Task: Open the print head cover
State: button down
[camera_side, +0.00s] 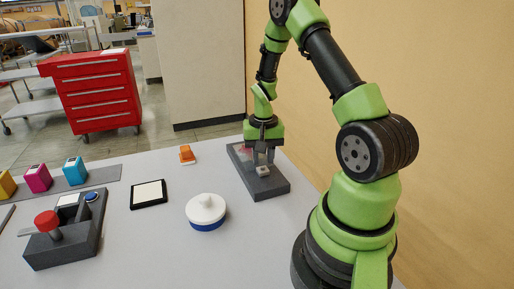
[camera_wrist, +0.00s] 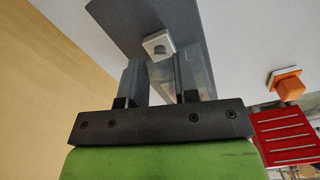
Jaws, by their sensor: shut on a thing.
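A dark grey slab (camera_side: 268,187) lies on the table near the wall, and it also fills the top of the wrist view (camera_wrist: 135,12). A small whitish square block (camera_side: 263,171) sits on it, and it shows just beyond my fingertips in the wrist view (camera_wrist: 158,44). A clear, faintly reddish panel, seemingly the print head cover (camera_side: 242,150), stands over the slab's far part. Its clear surface also shows by the fingers in the wrist view (camera_wrist: 199,72). My gripper (camera_side: 263,162) points down over the slab, shut on the cover. The exact contact is hidden by the fingers.
Farther left are coloured cartridges (camera_side: 75,171) and a grey fixture with a red knob (camera_side: 47,221). The wall is close on the right.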

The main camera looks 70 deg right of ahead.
jog(key=s+a, duration=0.3)
jog(key=shift+s+a, duration=0.2)
jog(key=shift+a, duration=0.05)
jog(key=c, duration=0.9)
grip_release()
jog(key=shift+o, duration=0.2)
notch_tip(320, 180, up, 10)
